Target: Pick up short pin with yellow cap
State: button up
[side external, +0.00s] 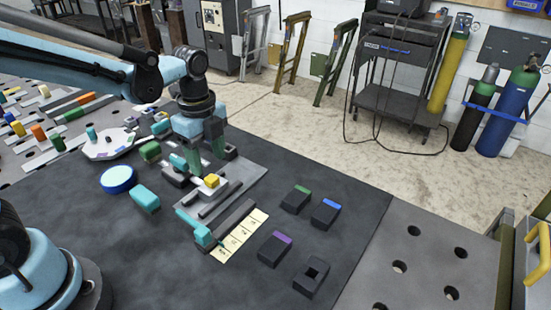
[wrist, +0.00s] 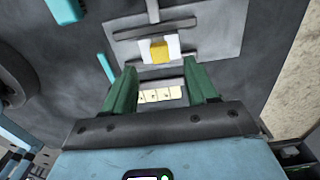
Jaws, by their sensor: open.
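A small yellow cap (side external: 212,181) sits on a white piece in the middle of the grey plate (side external: 250,175) on the dark mat. The yellow cap (wrist: 159,52) also shows in the wrist view, with white on both sides of it. The length of any pin under the cap is hidden. My gripper (side external: 206,160), with green fingers, is open and empty just above and behind the cap in the side view. In the wrist view the cap lies just beyond the gap between the fingertips (wrist: 160,68); no contact shows.
Black blocks with green (side external: 302,190), blue (side external: 331,204) and purple (side external: 282,237) marks stand right of the plate, near a block with a square hole (side external: 311,277). A pale label strip (side external: 240,236) lies in front. Teal pieces (side external: 145,198) and a blue disc (side external: 118,180) lie left.

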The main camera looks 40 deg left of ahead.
aim_at(211, 178)
jog(key=shift+f, duration=2.7)
jog(key=shift+c, duration=0.4)
grip_shut()
